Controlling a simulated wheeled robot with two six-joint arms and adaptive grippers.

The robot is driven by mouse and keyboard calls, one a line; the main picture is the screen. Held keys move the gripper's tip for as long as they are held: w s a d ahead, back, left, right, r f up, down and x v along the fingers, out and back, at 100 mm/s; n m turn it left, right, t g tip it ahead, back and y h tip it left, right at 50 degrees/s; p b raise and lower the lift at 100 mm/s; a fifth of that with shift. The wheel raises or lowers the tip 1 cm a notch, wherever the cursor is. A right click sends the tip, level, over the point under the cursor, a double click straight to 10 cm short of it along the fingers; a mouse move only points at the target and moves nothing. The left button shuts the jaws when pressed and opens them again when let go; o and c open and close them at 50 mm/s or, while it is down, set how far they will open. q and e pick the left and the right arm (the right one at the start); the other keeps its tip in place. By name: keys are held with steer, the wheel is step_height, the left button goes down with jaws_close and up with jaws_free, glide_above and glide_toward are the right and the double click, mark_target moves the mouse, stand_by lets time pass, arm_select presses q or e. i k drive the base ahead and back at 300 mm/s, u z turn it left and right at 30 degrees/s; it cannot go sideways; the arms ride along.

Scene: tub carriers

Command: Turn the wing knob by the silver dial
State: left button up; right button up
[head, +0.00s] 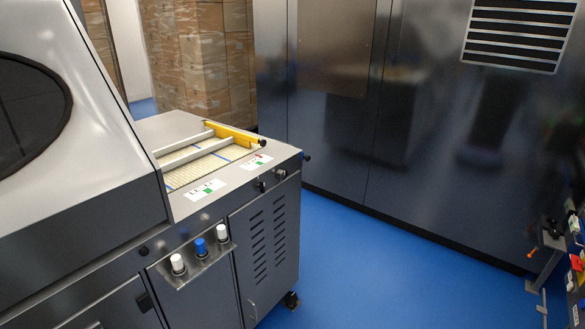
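A grey machine (215,260) with a conveyor top stands at the left. A further dark knob (144,251) is at the left. A small silvery round part (204,216) sits on the edge between them; I cannot tell if it is the silver dial. The knobs are too small to tell which has wings or how it is turned. Neither of my grippers is in view.
A small rack (205,262) with white and blue capped items juts from the machine's front. Wrapped cardboard boxes (200,60) stand behind. A tall dark cabinet (420,110) fills the back. Blue floor (370,275) is clear. Coloured items (577,265) are at the right edge.

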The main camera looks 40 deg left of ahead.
mark_target(261, 185)
steer(key=i, duration=2.85)
steer(key=u, duration=2.3)
